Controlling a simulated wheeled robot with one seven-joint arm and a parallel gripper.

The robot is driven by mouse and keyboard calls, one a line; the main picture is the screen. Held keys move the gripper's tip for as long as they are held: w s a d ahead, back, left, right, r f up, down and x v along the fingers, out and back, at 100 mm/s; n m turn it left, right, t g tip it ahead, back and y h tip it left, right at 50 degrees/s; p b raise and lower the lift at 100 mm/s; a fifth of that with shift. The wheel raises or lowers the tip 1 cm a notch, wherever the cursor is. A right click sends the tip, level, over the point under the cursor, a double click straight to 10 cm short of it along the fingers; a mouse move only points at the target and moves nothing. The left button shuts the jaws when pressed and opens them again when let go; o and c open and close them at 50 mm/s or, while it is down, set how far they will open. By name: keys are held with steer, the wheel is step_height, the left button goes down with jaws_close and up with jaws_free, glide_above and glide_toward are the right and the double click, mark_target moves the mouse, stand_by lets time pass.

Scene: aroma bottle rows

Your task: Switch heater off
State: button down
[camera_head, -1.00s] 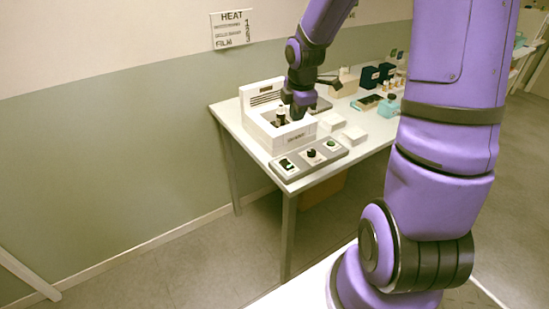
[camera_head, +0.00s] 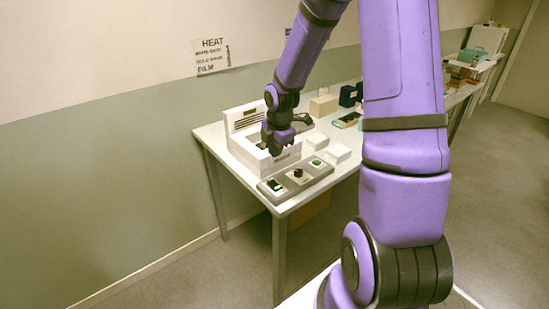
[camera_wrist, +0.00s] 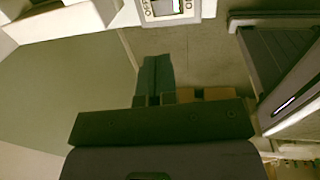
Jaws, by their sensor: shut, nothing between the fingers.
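The white heater (camera_head: 243,121) stands at the near left corner of the table, with a vented back and an open front box. In front of it lies a grey control panel (camera_head: 287,190) with a switch that has a green part (camera_head: 276,185), a black knob (camera_head: 298,173) and a green button (camera_head: 316,162). My gripper (camera_head: 275,150) points down over the heater's front box, behind the panel, and hides part of the box. In the wrist view my gripper (camera_wrist: 156,65) is shut and empty. I cannot tell the switch's position.
White blocks (camera_head: 337,152) lie right of the heater on the white table (camera_head: 204,136). A beige box (camera_head: 323,105) and a dark box (camera_head: 349,95) stand farther back. A small device with a screen (camera_wrist: 168,8) shows at the top of the wrist view. The floor before the table is clear.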

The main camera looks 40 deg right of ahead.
mark_target(274, 185)
steer(key=f, duration=0.4)
steer(key=w+f, duration=0.1)
steer(key=f, duration=0.7)
steer(key=shift+w+f, duration=0.15)
steer(key=shift+w, duration=0.2)
steer(key=shift+f+g, duration=0.2)
steer(key=shift+g, duration=0.1)
steer(key=shift+s, duration=0.15)
steer(key=shift+s+r, duration=0.15)
steer(key=shift+s, duration=0.45)
